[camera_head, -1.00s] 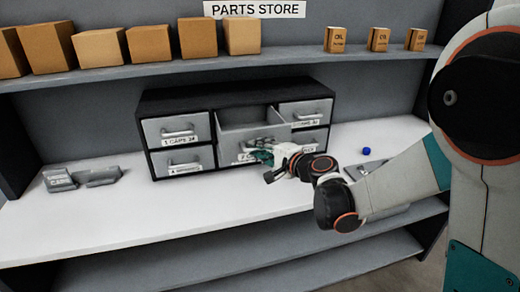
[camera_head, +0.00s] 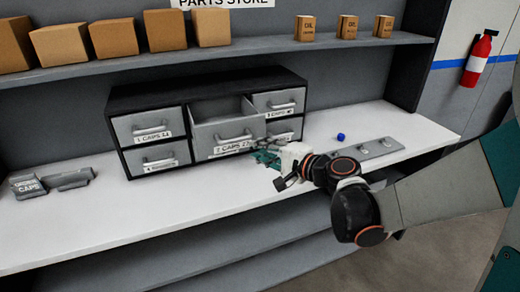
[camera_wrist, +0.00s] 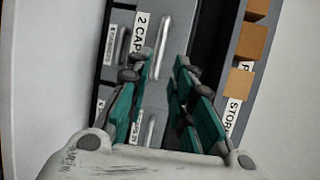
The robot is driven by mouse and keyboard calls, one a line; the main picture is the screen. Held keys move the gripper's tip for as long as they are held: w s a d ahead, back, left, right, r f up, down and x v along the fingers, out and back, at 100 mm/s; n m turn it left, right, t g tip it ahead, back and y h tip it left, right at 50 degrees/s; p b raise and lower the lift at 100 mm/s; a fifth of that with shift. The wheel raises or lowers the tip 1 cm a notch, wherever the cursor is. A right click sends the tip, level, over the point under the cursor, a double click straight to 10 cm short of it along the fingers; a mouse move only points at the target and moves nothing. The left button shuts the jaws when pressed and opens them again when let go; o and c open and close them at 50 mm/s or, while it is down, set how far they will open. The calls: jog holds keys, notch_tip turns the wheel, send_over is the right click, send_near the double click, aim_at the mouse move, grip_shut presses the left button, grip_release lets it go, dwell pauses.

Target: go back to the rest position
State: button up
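My gripper (camera_head: 270,158) is in front of the drawer cabinet (camera_head: 205,86), just right of the open middle drawer's front. In the wrist view my gripper (camera_wrist: 160,95) has its two teal finger pairs apart with nothing between them. The open drawer (camera_head: 224,140) is labelled "2 CAPS" and is pulled out at the top middle. In the wrist view the drawer's front (camera_wrist: 155,65) and handle lie beyond the fingers, turned sideways. The other drawers in view look closed.
A grey "CAPS" holder (camera_head: 28,185) lies at the left. Boxes (camera_head: 113,37) stand on the shelf above. A fire extinguisher (camera_head: 478,60) hangs at the right.

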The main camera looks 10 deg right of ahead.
jog(key=s+d+f+n+g+h, duration=0.1)
jog(key=s+d+n+h, duration=0.2)
jog(key=s, duration=0.5)
jog(key=s+d+f+n+g+h, duration=0.1)
jog(key=s+d+n+g+h, duration=0.1)
jog(key=s, duration=0.7)
jog(key=s+d+f+n+g+h+b, duration=0.1)
jog(key=s+d+n+g+h, duration=0.1)
jog(key=s+d+n+h, duration=0.3)
jog(key=s+d+n, duration=0.1)
jog(key=s+d, duration=0.1)
jog(key=s, duration=0.1)
jog(key=shift+s+d+f, duration=0.15)
jog(key=shift+d+f, duration=0.2)
jog(key=shift+d, duration=0.05)
jog(key=shift+r, duration=0.1)
